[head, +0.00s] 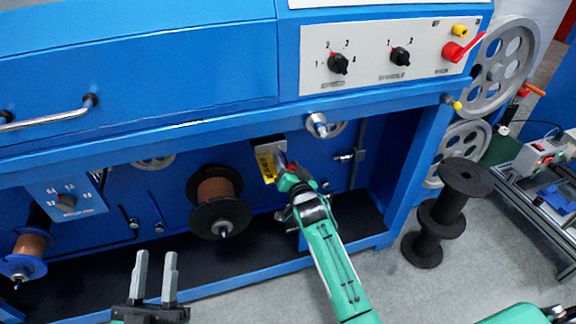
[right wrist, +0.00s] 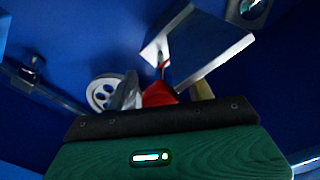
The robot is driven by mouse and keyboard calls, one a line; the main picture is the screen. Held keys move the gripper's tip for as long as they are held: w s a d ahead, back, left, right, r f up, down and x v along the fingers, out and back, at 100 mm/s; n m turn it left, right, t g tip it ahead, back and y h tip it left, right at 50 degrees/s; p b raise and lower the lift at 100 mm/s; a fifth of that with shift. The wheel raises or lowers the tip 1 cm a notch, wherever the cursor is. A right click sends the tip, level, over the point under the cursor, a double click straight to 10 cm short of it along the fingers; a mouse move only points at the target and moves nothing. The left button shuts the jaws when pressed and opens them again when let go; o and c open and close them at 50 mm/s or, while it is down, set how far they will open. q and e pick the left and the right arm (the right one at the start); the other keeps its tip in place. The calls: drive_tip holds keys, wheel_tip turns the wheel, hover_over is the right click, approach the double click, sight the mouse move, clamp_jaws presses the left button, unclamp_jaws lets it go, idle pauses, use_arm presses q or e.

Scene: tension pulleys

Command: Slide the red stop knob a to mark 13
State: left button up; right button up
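The red stop knob (right wrist: 159,92) shows in the right wrist view, just beyond my right gripper's dark palm. A pale bracket (right wrist: 205,48) stands behind it. In the head view a small bracket with a yellow scale strip (head: 267,166) is on the machine's blue back panel; its marks are too small to read. My right gripper (head: 284,163) reaches in at the right edge of this bracket and hides most of the knob. Grey and yellowish shapes flank the knob, but I cannot tell whether the fingers grip it. My left gripper (head: 156,254) is open and empty at the lower left.
A black-flanged spool with brown wire (head: 214,190) is left of the bracket. A silver roller (head: 318,124) sits above right. The machine's front rail (head: 200,134) runs above the recess. A black spool stack (head: 440,215) stands on the floor at right.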

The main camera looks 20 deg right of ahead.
drive_tip(key=shift+s, duration=0.1)
drive_tip(key=shift+s, duration=0.25)
use_arm(q)
drive_tip(key=s+d+f+g+p, duration=0.1)
drive_tip(key=d+f+g, duration=0.1)
drive_tip(key=f+g, duration=0.2)
drive_tip(key=s+d+f+g+p, duration=0.1)
drive_tip(key=f+g, duration=0.3)
drive_tip(key=f, duration=0.5)
drive_tip(key=shift+s+d+p, duration=0.35)
drive_tip(key=shift+s+p, duration=0.15)
use_arm(e)
drive_tip(key=s, duration=1.3)
drive_tip(key=shift+d, duration=0.25)
drive_tip(key=shift+s, duration=0.1)
